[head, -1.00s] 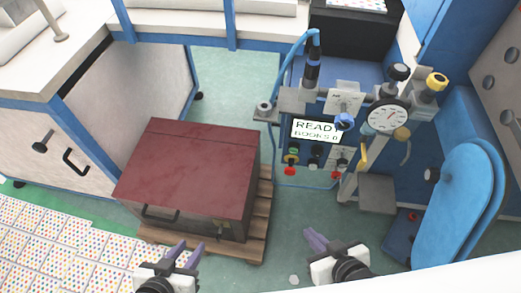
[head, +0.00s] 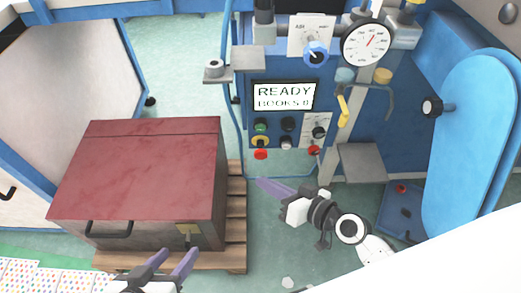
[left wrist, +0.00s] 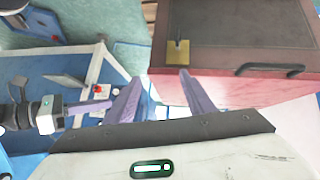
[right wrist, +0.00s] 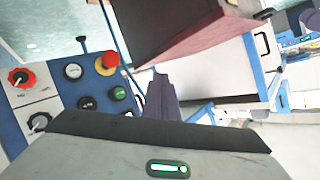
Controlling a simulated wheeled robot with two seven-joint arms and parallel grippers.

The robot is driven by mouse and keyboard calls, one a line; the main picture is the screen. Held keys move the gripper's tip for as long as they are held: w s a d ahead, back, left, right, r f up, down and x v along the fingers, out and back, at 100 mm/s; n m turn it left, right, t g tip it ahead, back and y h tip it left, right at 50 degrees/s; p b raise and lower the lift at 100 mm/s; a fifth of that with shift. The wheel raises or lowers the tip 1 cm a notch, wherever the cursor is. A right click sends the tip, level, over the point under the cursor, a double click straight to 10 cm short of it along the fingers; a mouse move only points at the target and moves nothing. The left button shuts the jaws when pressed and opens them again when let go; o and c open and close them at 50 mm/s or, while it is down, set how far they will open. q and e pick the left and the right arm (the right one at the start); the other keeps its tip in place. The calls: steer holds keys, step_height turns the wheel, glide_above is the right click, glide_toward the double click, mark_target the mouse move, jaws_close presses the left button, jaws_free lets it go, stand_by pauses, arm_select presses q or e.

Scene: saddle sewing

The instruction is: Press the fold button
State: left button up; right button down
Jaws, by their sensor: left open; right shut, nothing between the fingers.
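The machine's button panel (head: 274,143) is on the blue front below a screen (head: 284,96) reading READY, BOOKS 0. It holds a green button (head: 261,126), a black button (head: 288,124), a pale button (head: 286,144) and a red mushroom button (head: 261,154) on a yellow base. I cannot read which is the fold button. My right gripper (head: 262,184) is shut and empty, just below and apart from the panel. In the right wrist view the green button (right wrist: 119,93) is left of its fingers (right wrist: 161,90). My left gripper (head: 170,262) is open and empty by the red-topped box.
The red-topped box (head: 140,165) stands on a wooden pallet (head: 236,225) left of my right gripper. Knobs (head: 319,132), a metal plate (head: 362,162) and a blue rounded cover (head: 472,140) lie to the right. Green floor between pallet and machine is clear.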

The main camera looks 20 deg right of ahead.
mark_target(260, 127)
arm_select(q)
steer(key=f+b, duration=0.1)
steer(key=d+f+b, duration=0.1)
steer(key=b, duration=0.1)
steer(key=d+f+b, duration=0.1)
steer(key=shift+s+f+m+g+h+b, duration=0.1)
steer(key=shift+m+g+h+b, duration=0.2)
steer(key=shift+h, duration=0.1)
arm_select(e)
steer(key=w+d+m+t+y, duration=0.1)
steer(key=w+d+t, duration=0.1)
steer(key=w, duration=0.3)
steer(key=shift+w+f+m, duration=0.3)
steer(key=shift+w+f, duration=0.1)
arm_select(q)
steer(key=shift+d+r+b, duration=0.25)
steer(key=shift+r+b, duration=0.25)
steer(key=shift+b, duration=0.05)
arm_select(e)
steer(key=w+d, duration=0.2)
steer(key=w, duration=0.6)
steer(key=shift+w+d, duration=0.15)
steer(key=shift+w, duration=0.1)
arm_select(q)
steer(key=shift+f, duration=0.25)
